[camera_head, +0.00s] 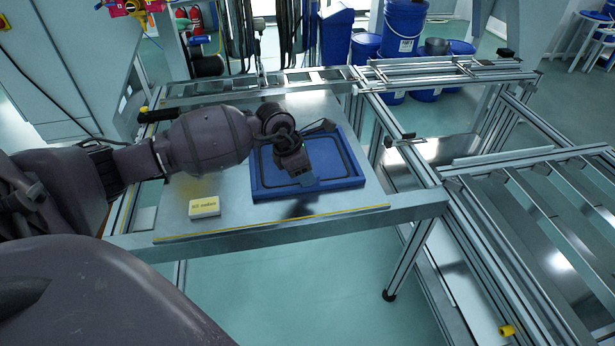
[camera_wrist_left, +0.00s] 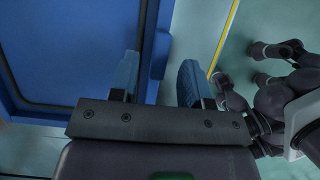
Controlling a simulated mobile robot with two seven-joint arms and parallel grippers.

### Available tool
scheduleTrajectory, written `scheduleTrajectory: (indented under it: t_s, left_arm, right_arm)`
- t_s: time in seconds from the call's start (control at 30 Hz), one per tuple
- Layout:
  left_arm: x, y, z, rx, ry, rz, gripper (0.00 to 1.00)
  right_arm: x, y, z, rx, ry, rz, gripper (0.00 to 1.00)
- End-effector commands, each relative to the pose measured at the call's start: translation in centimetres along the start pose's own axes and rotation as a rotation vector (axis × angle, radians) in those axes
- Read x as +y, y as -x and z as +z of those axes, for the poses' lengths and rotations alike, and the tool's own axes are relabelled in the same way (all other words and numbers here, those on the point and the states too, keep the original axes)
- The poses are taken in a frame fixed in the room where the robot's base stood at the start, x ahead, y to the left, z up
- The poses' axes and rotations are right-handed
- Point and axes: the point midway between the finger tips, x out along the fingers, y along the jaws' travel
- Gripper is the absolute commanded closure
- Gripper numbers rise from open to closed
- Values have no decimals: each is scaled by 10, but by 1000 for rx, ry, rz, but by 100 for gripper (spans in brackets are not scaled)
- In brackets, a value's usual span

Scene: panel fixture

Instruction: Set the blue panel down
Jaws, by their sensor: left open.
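The blue panel (camera_head: 340,184) lies flat on the grey table (camera_head: 230,215), a raised rim around its darker recessed middle. My left gripper (camera_head: 307,182) is over the panel's front part, with its arm coming in from the left. In the left wrist view my left gripper (camera_wrist_left: 159,80) has its two blue-grey fingers apart. The rim of the blue panel (camera_wrist_left: 154,45) shows in the gap between the fingers, and neither finger visibly grips it. Whether a finger touches the rim I cannot tell. My right gripper is not visible.
A small white and yellow labelled box (camera_head: 204,207) stands on the table left of the panel. A yellow strip (camera_head: 270,222) runs along the table's front edge. Metal profile frames (camera_head: 480,160) stand to the right. Blue bins (camera_head: 403,28) stand behind.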

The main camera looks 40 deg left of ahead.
Motion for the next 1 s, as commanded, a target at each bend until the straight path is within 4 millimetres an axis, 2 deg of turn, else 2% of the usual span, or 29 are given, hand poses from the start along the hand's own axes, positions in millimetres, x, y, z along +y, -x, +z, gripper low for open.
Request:
scheduleTrajectory:
  t_s: [0.03, 0.3, 0.5, 0.73, 0.77, 0.87, 1.0]
  left_arm:
    - [1, 18, 3, -7, -3, 7, 57]
    - [1, 66, 2, -3, -2, 5, 57]
    - [0, 84, 1, -1, -2, 2, 57]
    - [-4, 84, 0, -7, 6, -12, 57]
    - [-8, 81, -1, -16, 13, -27, 57]
    - [-36, 64, -1, -88, 70, -125, 57]
    - [-107, 35, 1, -290, 277, -378, 57]
  right_arm:
    - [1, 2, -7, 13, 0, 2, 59]
    - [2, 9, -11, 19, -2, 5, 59]
    - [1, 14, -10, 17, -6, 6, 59]
    - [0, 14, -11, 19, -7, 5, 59]
    - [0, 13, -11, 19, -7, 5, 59]
    - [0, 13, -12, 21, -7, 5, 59]
    - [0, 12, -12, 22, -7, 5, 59]
